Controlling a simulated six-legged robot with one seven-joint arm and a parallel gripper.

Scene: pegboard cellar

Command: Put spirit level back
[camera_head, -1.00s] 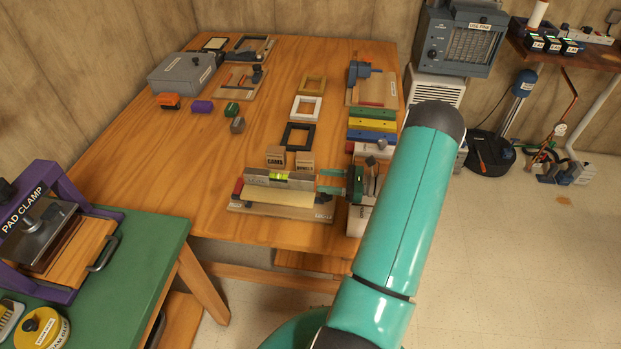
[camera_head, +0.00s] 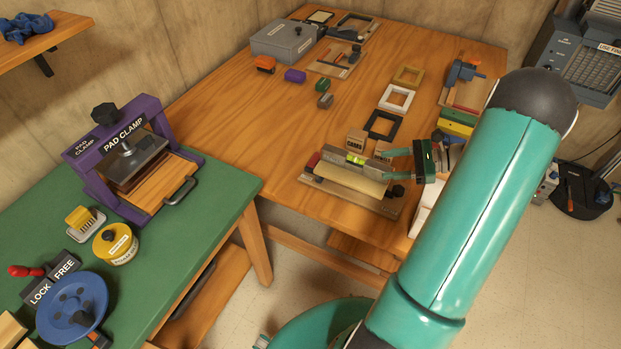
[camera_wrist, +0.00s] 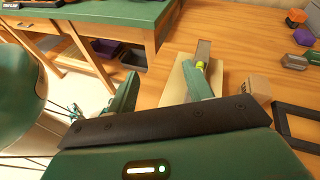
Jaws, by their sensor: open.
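The spirit level (camera_head: 352,160) is a grey bar with a bright green vial. It lies along the back of a wooden board fixture (camera_head: 392,209) with a cream piece in front of it, on the wooden table. My gripper (camera_head: 384,165) is open at the level's right end, its teal fingers pointing left towards it. In the wrist view the level (camera_wrist: 203,50) runs away from my gripper (camera_wrist: 160,68), and the right finger covers its near end. I cannot tell whether the finger touches it.
Black (camera_head: 370,133), white (camera_head: 390,105) and tan frames lie further back. A green bench (camera_head: 225,190) with a purple pad clamp (camera_head: 85,155) stands at left. The table's left middle is clear.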

